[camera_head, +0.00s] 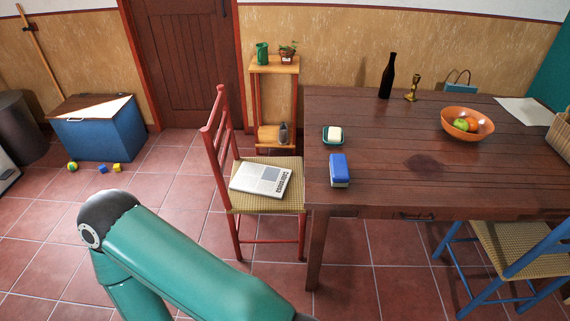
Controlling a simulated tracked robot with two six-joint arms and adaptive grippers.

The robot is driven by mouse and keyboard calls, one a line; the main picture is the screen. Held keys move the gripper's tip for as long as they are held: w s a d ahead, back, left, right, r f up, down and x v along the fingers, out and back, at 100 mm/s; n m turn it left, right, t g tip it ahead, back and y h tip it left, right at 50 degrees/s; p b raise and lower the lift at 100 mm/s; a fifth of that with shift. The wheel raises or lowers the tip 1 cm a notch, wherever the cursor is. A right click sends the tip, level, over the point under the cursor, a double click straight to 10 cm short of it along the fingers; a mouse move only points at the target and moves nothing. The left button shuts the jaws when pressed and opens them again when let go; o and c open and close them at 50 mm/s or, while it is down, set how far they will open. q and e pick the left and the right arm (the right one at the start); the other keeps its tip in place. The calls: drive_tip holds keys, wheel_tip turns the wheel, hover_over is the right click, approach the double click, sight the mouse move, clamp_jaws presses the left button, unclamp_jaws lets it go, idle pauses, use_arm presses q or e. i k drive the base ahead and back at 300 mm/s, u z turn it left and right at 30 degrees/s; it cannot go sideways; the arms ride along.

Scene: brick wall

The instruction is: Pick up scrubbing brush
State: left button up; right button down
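The scrubbing brush (339,168) appears to be the blue block with a pale lower edge in the head view. It lies on the dark wooden table (400,188) near its left front corner. Nothing touches it. My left arm, green with a dark joint, crosses the lower left of the view, well short of the table. Neither gripper shows, so whether they are open or shut is hidden.
A dish with white soap (334,134) sits just behind the brush. A dark bottle (388,76), a brass candlestick (412,88) and an orange fruit bowl (467,123) stand farther back. A red chair (236,186) holding a newspaper (261,179) stands left of the table.

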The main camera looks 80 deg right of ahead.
sight(340, 177)
drive_tip(key=u, duration=0.15)
drive_tip(key=i, duration=1.05)
drive_tip(key=z, duration=1.35)
drive_tip(key=i, duration=0.3)
drive_tip(key=z, duration=2.8)
drive_tip(key=k, duration=0.45)
drive_tip(key=z, duration=0.45)
drive_tip(key=i, duration=1.55)
drive_tip(key=u, duration=0.4)
